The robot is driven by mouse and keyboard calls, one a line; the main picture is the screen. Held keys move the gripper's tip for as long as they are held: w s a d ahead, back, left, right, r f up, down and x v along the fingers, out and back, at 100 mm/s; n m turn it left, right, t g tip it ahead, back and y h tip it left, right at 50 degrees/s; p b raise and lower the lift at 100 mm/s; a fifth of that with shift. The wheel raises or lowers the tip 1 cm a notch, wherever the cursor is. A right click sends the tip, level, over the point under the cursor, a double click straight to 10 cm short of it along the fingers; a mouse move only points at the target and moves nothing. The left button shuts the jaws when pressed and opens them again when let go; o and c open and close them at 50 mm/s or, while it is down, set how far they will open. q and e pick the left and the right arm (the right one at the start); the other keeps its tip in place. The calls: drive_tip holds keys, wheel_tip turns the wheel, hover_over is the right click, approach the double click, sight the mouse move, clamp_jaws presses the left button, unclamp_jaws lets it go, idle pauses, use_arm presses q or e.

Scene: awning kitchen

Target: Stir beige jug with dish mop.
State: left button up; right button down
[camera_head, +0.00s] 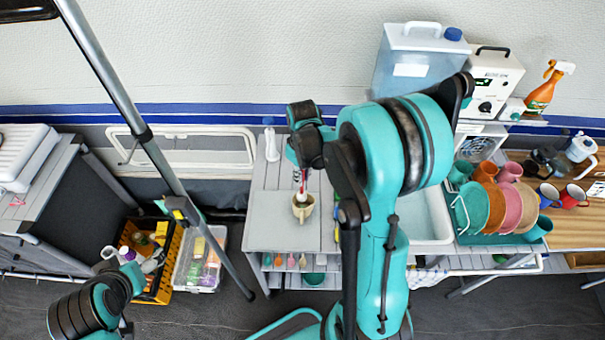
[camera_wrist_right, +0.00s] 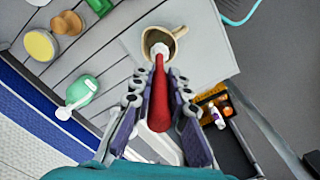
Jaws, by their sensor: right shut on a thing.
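The beige jug (camera_head: 303,210) stands upright on the grey counter top, left of my right arm. It also shows at the top of the right wrist view (camera_wrist_right: 178,34), with its handle to the right. My right gripper (camera_head: 302,166) is above the jug and shut on the red handle of the dish mop (camera_wrist_right: 160,98). The mop points down, with its white end at the jug's mouth; its tip and depth inside are hard to see. My left gripper (camera_head: 131,257) is at the lower left, its grey fingers spread apart, with nothing seen between them.
A dish rack (camera_head: 462,213) with plates and mugs and a sink (camera_head: 436,222) are to the right. A yellow crate (camera_head: 165,283) and a clear bin (camera_head: 183,270) sit on the floor at left. A pole (camera_head: 160,150) crosses the left side.

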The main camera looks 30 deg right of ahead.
sight(303, 193)
drive_tip(key=shift+f+b, duration=3.25)
drive_tip(key=shift+f, duration=0.7)
drive_tip(key=shift+d, duration=0.1)
